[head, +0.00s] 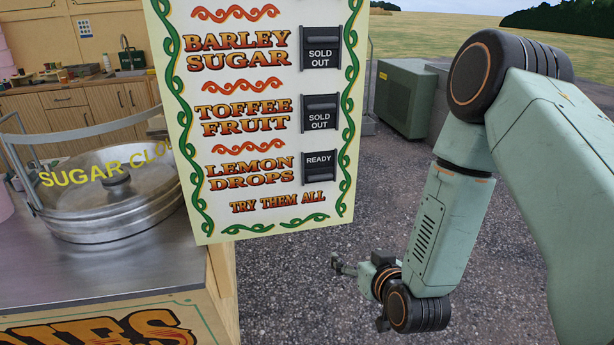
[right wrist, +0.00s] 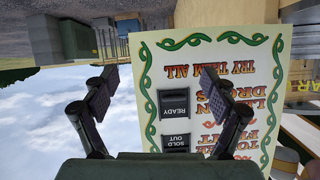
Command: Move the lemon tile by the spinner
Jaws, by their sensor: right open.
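The lemon tile (head: 320,168) is a dark tile reading READY, beside LEMON DROPS on the cream menu board (head: 265,190). It shows upside down in the right wrist view (right wrist: 173,104). The spinner (head: 115,195) is a round metal pan with a clear SUGAR CLOUD guard, on the counter left of the board. My right gripper (head: 338,264) is below the board's lower right corner, apart from the tile. In the right wrist view my right gripper (right wrist: 160,78) is open and empty, its fingers spread with the board beyond. My left gripper is not in view.
Two SOLD OUT tiles, beside TOFFEE FRUIT (head: 321,114) and BARLEY SUGAR (head: 322,48), sit above the lemon tile. The metal counter (head: 130,262) lies left of the board. Open tarmac (head: 300,310) lies below and right of it. A green cabinet (head: 406,98) stands behind.

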